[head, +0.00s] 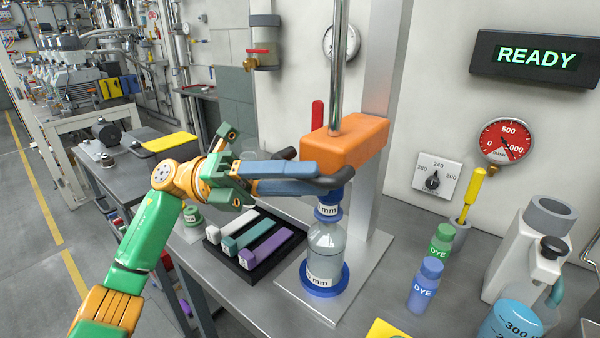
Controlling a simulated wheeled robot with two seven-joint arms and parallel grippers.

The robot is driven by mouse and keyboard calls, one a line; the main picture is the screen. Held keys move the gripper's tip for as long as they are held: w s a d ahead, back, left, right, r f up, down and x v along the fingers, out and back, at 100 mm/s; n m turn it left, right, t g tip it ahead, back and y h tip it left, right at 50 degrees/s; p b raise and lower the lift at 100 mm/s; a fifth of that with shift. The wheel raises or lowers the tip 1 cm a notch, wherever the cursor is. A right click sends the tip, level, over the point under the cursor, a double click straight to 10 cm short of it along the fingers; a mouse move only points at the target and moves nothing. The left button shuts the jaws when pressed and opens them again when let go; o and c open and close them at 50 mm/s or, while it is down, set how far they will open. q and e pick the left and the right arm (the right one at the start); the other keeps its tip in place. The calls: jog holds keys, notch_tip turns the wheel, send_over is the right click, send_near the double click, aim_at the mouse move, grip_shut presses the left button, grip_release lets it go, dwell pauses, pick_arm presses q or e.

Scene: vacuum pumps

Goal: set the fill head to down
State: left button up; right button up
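The fill head is an orange block (345,142) on a shiny vertical rod (338,60) in front of a grey post. Under it, a clear bottle (327,245) stands upright in a blue ring (326,283) on a pale base plate. A blue piece marked "mm" (328,207) sits at the bottle's neck, close below the block. My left gripper (325,181) reaches in from the left, its blue fingers beside the block's lower left side at a dark rounded bar. The fingers overlap the bar, so whether they grip it is unclear. My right gripper is out of view.
A black tray (213,249) with white, teal and purple blocks lies left of the bottle. Green (441,238) and blue (426,285) dye bottles stand to the right. A white pump (519,260) is farther right. A sign (536,58) reads READY.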

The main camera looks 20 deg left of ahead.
pick_arm(q)
jog(key=shift+o, duration=0.3)
jog(key=shift+w+a, duration=0.1)
jog(key=b+v, duration=0.1)
jog(key=v, duration=0.6)
jog(key=shift+b, duration=0.4)
